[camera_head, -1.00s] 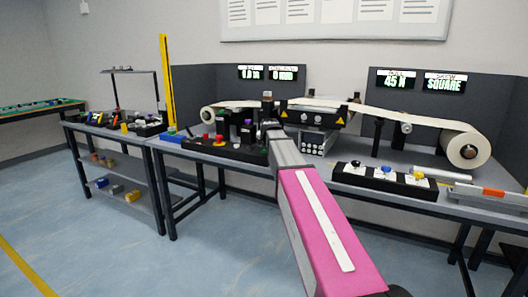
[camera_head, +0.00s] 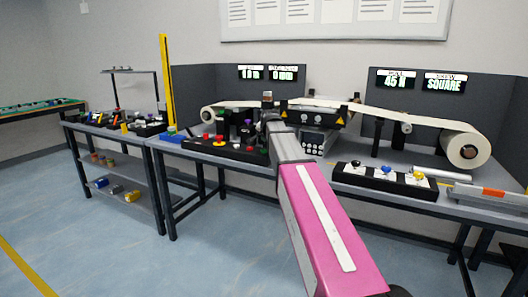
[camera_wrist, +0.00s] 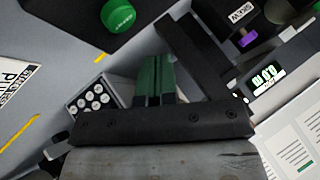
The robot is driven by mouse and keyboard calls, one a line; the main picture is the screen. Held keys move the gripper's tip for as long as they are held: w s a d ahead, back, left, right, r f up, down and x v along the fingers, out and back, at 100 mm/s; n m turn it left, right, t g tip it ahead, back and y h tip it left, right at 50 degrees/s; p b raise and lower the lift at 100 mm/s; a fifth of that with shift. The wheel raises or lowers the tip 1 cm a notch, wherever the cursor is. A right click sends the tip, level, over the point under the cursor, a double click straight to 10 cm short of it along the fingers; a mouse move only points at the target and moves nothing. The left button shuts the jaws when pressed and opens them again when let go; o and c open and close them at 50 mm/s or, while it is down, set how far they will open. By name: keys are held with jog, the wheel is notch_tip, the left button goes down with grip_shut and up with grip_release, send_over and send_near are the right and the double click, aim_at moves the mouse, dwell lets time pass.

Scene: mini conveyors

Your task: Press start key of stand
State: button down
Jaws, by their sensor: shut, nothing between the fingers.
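A black control box (camera_head: 226,152) lies along the front of the middle table. It carries a red knob (camera_head: 219,141) and a green button at its right end (camera_head: 264,151). Which of its controls is the start key I cannot tell. In the wrist view a round green knob (camera_wrist: 118,15) sits on a black surface, up and left of my gripper (camera_wrist: 155,62). My gripper's dark green fingers are shut together and empty, apart from that knob in the picture. In the head view my arm hides the fingers.
A second black box (camera_head: 386,180) with black, blue and yellow knobs stands on the right. A web roll (camera_head: 465,147) and rollers stand behind. The wrist view shows a small display (camera_wrist: 265,82), a purple knob (camera_wrist: 247,39) and a block with round holes (camera_wrist: 91,102).

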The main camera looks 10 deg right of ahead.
jog(key=shift+r, duration=1.35)
jog(key=shift+s, duration=0.1)
